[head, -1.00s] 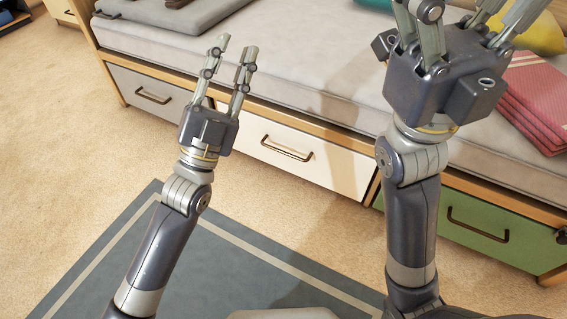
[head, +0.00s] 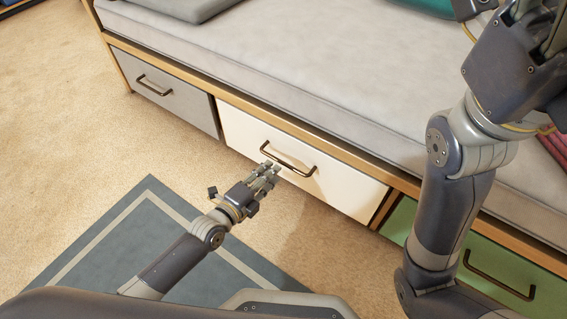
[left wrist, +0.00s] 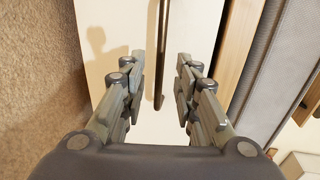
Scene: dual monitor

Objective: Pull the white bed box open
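The white bed box (head: 340,186) is the middle drawer under the bed, with a dark bronze bar handle (head: 300,165). It looks shut, roughly flush with its neighbours. My left gripper (head: 272,170) is just in front of the handle's left part. In the left wrist view the fingers (left wrist: 160,82) are spread, with the handle (left wrist: 160,60) running between them and touching neither visibly. How far the handle lies beyond the fingertips is hard to tell. My right gripper is raised at the upper right, partly cut off by the frame, its fingertips out of view.
A grey box (head: 165,90) is on the left and a green box (head: 490,262) on the right, each with a handle. A blue-grey rug (head: 110,235) lies on the beige carpet; the floor before the white box looks clear.

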